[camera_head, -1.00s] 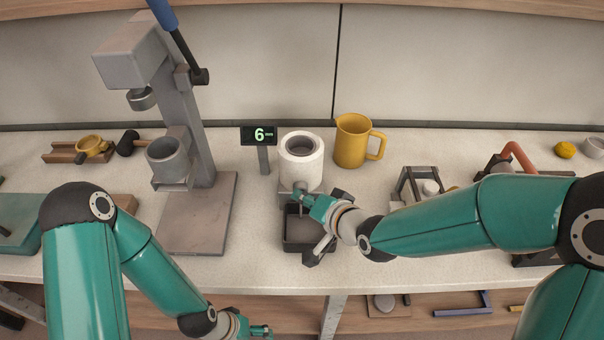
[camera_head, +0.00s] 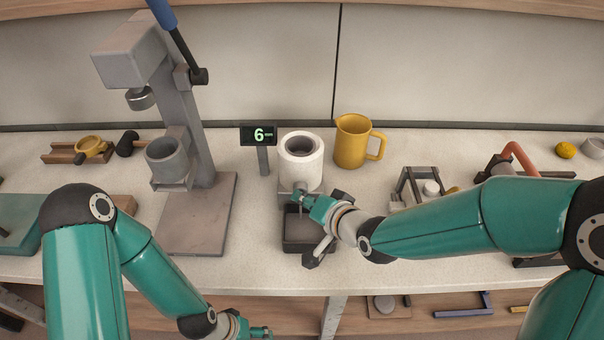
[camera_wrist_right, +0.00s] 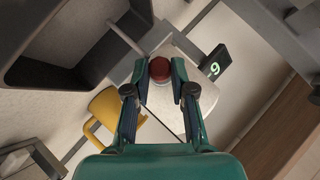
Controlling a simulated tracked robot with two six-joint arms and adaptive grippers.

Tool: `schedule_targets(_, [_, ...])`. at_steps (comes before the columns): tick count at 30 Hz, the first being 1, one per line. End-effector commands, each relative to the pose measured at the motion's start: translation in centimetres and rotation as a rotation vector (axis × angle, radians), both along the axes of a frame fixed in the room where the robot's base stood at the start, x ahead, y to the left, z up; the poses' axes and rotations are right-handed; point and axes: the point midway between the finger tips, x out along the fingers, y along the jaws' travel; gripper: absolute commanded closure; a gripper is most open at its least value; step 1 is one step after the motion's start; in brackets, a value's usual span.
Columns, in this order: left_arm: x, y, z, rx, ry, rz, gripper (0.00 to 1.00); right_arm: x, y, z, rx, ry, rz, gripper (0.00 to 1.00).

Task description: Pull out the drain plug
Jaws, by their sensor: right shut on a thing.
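A white cylindrical mould (camera_head: 301,170) with a round opening on top stands on a grey stand at the middle of the bench. My right gripper (camera_head: 299,198) is at the low front of the mould. In the right wrist view, a round dark red plug (camera_wrist_right: 160,70) sits between the fingertips of that gripper (camera_wrist_right: 160,88), which is shut on it. The head view hides the plug behind the fingers, and I cannot tell whether it is still seated. My left gripper (camera_head: 262,331) is low at the bottom edge, away from the mould; its fingers are too small to read.
A dark open tray (camera_head: 298,246) is below the mould, under my right gripper. A yellow jug (camera_head: 352,142) stands right of the mould, and a display (camera_head: 259,136) reading 6 stands left. A grey press (camera_head: 196,120) is further left. Bare bench lies behind the mould.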

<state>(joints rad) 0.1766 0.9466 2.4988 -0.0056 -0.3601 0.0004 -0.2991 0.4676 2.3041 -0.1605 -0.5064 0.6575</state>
Motion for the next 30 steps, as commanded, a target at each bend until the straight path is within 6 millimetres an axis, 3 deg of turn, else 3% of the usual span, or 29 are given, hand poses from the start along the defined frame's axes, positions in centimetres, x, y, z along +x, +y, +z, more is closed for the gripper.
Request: schedule_targets(30, [0.0, 0.0, -1.5, 0.000, 0.000, 0.000, 0.22, -3.8, 0.0, 0.0, 0.001, -0.002, 0.001, 1.00])
